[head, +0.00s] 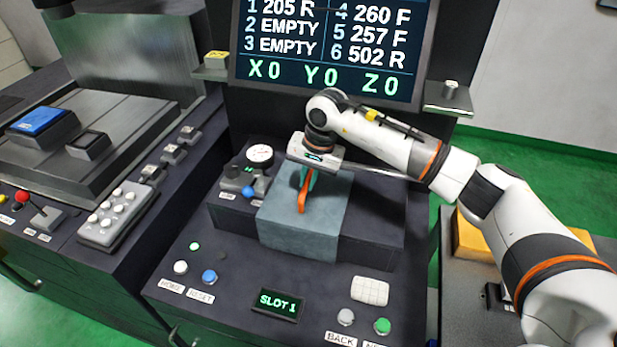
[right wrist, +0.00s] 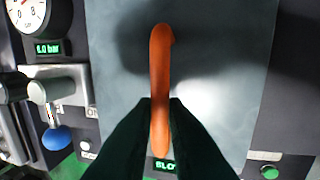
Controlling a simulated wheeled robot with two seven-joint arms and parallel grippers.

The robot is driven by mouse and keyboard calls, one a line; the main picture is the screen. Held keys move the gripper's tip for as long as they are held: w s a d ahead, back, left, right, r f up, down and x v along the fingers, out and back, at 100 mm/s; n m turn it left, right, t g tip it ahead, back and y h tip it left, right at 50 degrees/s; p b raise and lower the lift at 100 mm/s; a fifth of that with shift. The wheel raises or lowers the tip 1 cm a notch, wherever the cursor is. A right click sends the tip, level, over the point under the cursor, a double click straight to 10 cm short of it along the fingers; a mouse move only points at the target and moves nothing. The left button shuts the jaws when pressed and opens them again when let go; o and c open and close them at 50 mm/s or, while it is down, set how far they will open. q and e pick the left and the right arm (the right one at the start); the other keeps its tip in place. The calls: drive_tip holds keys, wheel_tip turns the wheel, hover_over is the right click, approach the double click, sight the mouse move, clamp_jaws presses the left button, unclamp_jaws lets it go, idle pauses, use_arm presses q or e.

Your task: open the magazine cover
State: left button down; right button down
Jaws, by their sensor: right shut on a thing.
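The magazine cover (head: 290,225) is a blue-grey box on the dark console, and its flat top (right wrist: 225,50) fills the middle of the right wrist view. An orange handle (head: 302,196) stands on the cover. My right gripper (head: 305,182) is above the cover and shut on the orange handle (right wrist: 160,60); its dark fingers (right wrist: 160,105) close on the handle's lower part in the right wrist view. The cover sits down on the console, and what is under it is hidden. My left gripper is not in view.
A screen (head: 330,45) stands behind the cover. A pressure gauge (head: 260,154) and a blue-knobbed lever (head: 249,192) are close to the cover's left. Buttons and a SLOT 1 display (head: 278,303) lie in front. A yellow block (head: 470,240) is at the right.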

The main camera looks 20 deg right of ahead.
drive_tip(key=shift+s+d+f+b, duration=0.1)
drive_tip(key=shift+s+d+b, duration=0.15)
drive_tip(key=shift+d, duration=0.2)
drive_tip(key=s+d+b, duration=0.2)
drive_tip(key=d, duration=0.1)
drive_tip(key=s+d+b, duration=0.2)
drive_tip(key=s+d, duration=0.1)
drive_tip(key=d, duration=0.1)
drive_tip(key=s+d+b, duration=0.2)
drive_tip(key=d, duration=0.2)
drive_tip(key=shift+s+d, duration=0.2)
drive_tip(key=shift+s, duration=0.15)
drive_tip(key=shift+s+d+b, duration=0.3)
drive_tip(key=shift+s+d, duration=0.1)
drive_tip(key=shift+d, duration=0.1)
drive_tip(key=c, duration=1.5)
unclamp_jaws()
drive_tip(key=shift+o, duration=0.2)
